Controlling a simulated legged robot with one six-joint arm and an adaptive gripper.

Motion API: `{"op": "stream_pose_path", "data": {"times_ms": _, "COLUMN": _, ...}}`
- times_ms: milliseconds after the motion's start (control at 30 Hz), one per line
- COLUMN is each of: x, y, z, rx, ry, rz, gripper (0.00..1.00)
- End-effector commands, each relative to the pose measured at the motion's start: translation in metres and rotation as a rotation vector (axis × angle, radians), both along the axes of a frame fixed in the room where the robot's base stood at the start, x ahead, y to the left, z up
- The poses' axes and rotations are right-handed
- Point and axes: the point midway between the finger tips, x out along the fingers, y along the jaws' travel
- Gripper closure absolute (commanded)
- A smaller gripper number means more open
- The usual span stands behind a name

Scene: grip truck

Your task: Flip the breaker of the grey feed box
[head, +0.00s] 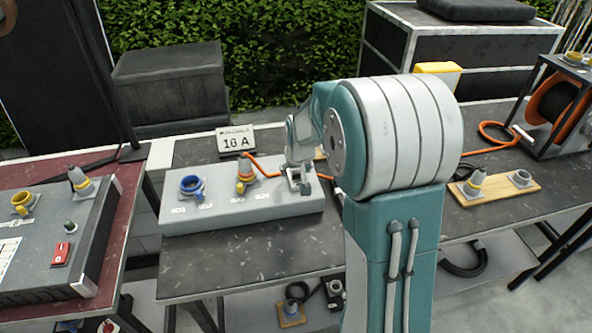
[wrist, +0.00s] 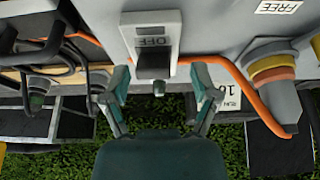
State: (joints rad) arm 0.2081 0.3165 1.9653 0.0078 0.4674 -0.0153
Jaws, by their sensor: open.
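The grey feed box (head: 225,208) lies on the dark table, with a blue socket (head: 192,186) and a plugged-in yellow-grey connector (head: 246,172) on top. Its breaker has a light plate (wrist: 150,22) marked OFF and a black lever (wrist: 153,66) in the wrist view. My gripper (head: 299,182) is over the right end of the box. In the wrist view my open gripper (wrist: 160,86) has one finger on each side of the black lever, with nothing between them gripped. I cannot tell whether either finger touches the lever. In the head view my gripper hides the breaker.
An orange cable (wrist: 258,95) runs close beside my gripper. A darker box (head: 90,240) with a red switch (head: 61,254) is on the left table. A wooden board (head: 497,187) and a cable reel (head: 555,100) are at the right.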

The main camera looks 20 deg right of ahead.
Motion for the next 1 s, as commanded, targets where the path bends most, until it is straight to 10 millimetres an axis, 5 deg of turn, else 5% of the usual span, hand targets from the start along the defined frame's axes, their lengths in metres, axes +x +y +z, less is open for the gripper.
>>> {"op": "stream_pose_path", "data": {"times_ms": 300, "x": 0.0013, "y": -0.0007, "z": -0.0030, "rx": 0.000, "ry": -0.001, "rz": -0.001, "gripper": 0.23}}
{"op": "stream_pose_path", "data": {"times_ms": 467, "x": 0.0014, "y": -0.0007, "z": -0.0032, "rx": 0.000, "ry": -0.001, "rz": 0.000, "gripper": 0.94}}
{"op": "stream_pose_path", "data": {"times_ms": 500, "x": 0.0014, "y": -0.0007, "z": -0.0032, "rx": 0.000, "ry": 0.000, "rz": 0.000, "gripper": 1.00}}
{"op": "stream_pose_path", "data": {"times_ms": 1000, "x": 0.0052, "y": -0.0011, "z": -0.0031, "rx": 0.017, "ry": 0.082, "rz": 0.000, "gripper": 1.00}}
